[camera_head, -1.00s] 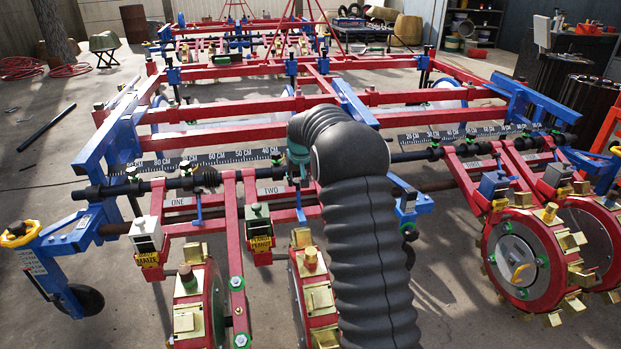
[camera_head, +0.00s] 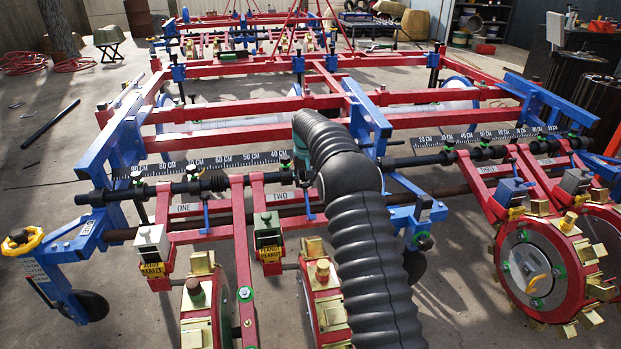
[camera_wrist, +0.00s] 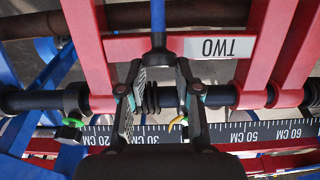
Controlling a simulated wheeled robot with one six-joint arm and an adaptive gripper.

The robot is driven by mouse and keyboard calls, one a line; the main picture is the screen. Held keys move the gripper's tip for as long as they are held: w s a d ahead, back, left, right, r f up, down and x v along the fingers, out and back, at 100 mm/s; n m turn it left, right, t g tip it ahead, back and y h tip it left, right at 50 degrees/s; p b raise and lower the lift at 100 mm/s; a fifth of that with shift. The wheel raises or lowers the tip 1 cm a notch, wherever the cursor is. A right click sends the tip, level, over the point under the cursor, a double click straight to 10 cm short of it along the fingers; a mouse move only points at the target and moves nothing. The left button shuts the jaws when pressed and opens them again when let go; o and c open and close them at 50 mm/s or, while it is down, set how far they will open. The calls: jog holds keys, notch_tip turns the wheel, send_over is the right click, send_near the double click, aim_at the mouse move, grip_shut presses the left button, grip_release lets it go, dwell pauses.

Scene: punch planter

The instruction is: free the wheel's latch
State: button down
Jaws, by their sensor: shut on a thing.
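In the wrist view, my gripper (camera_wrist: 160,72) has its two fingers on either side of the dark base of a blue lever (camera_wrist: 158,18), which appears to be the latch. The lever stands in front of the red crossbar with the TWO plate (camera_wrist: 219,47). A black ribbed sleeve (camera_wrist: 151,97) on the shaft lies between the fingers. In the head view the blue lever (camera_head: 308,206) shows beside the TWO plate. My arm hides most of the gripper there. The wheel (camera_head: 322,288) of that row is red with brass blocks and partly hidden by my arm.
A ruler bar (camera_head: 215,163) runs behind the shaft. Red row arms stand close on both sides of the fingers. The ONE wheel (camera_head: 197,300) is to the left and another wheel (camera_head: 535,268) to the right. A blue bracket (camera_head: 418,213) stands right of my arm.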

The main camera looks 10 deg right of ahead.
jog(key=shift+w+f+g, duration=0.1)
jog(key=shift+f+g, duration=0.2)
jog(key=shift+f, duration=0.25)
jog(key=c, duration=0.8)
grip_release()
jog(key=shift+w+a+f, duration=0.1)
jog(key=shift+o, duration=0.2)
notch_tip(320, 180, up, 12)
jog(key=s, duration=0.1)
jog(key=shift+s, duration=0.3)
jog(key=shift+s, duration=0.1)
